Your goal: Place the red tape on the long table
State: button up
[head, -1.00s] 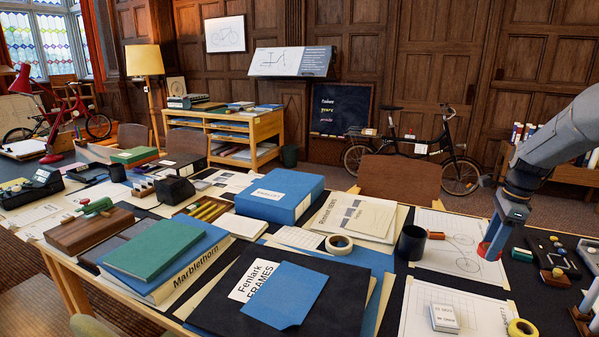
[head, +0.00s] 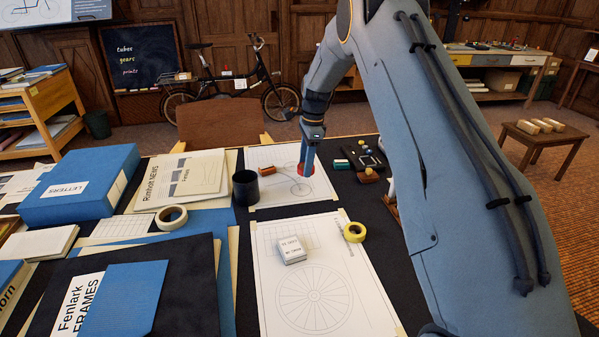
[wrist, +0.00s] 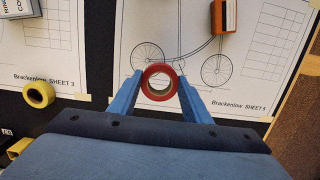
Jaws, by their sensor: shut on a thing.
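The red tape (wrist: 160,68) is a ring held between the two blue fingers of my gripper (wrist: 160,80) in the wrist view. In the head view, my gripper (head: 308,160) points down over the far drawing sheet (head: 262,190) on the long, black-topped table (head: 375,215). The tape shows there only as a red patch, partly hidden by the fingers. I cannot tell whether the tape touches the sheet or is just above it.
A yellow tape roll (head: 354,232), a small white box (head: 291,250), a black cup (head: 245,188) and a cream tape roll (head: 171,217) lie nearer. An orange-brown block (head: 274,169) is left of my gripper. Small items (head: 360,155) stand to its right.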

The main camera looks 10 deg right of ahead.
aim_at(304, 185)
jog(key=shift+f+p, duration=0.45)
jog(key=shift+f, duration=2.05)
jog(key=shift+f, duration=0.15)
jog(key=o, duration=1)
jog(key=shift+o, duration=0.2)
notch_tip(304, 185, up, 11)
jog(key=d+b, duration=0.2)
jog(key=b, duration=0.1)
jog(key=s+a+n+h, duration=0.1)
jog(key=s+n, duration=1.7)
jog(key=s, duration=2.3)
jog(key=shift+a, duration=0.6)
